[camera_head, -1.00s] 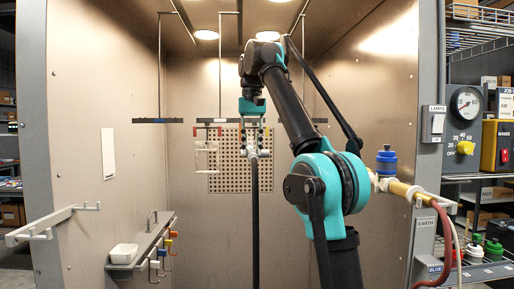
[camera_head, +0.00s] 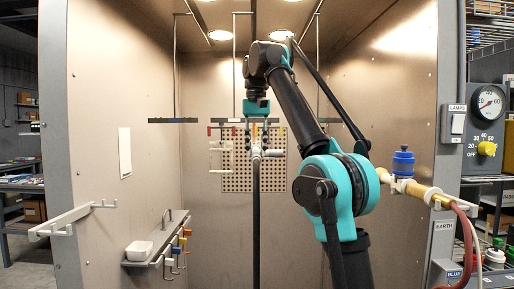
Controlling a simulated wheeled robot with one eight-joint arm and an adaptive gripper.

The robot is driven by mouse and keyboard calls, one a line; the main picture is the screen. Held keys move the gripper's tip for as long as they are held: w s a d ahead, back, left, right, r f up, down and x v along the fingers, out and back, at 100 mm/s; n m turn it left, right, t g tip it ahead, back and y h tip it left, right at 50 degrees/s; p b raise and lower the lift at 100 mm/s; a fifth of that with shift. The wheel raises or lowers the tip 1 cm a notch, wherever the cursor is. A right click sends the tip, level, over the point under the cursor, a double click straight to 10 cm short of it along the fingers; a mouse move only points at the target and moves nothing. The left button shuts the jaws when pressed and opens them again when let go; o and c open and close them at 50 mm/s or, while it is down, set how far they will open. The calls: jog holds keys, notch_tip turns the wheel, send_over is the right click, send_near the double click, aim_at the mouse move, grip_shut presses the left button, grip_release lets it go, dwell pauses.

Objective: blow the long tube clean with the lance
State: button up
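My gripper (camera_head: 256,145) points down in the middle of the booth, at the end of my teal and black arm. A small light-grey piece shows at its fingertips, with a long dark upright tube (camera_head: 256,225) running below it out of the picture. I cannot tell whether the fingers are closed on it. A brass-coloured lance-like tube (camera_head: 420,191) with a blue valve (camera_head: 403,163) and a red hose (camera_head: 468,240) lies in white hooks at the right booth edge. Its left end is near my arm's teal elbow in the picture.
Dark hanging bars (camera_head: 173,120) hang from the ceiling; comb-like racks (camera_head: 222,150) hang before a perforated panel (camera_head: 252,175). A white hook bracket (camera_head: 72,220) and a shelf with a white cup (camera_head: 139,250) are on the left. A gauge box (camera_head: 487,125) stands right.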

jog(key=shift+f, duration=1.9)
jog(key=shift+d, duration=0.1)
jog(key=d, duration=1.4)
dwell(0.4)
jog(key=s, duration=1.3)
jog(key=shift+d, duration=0.15)
jog(key=shift+o, duration=0.9)
grip_shut()
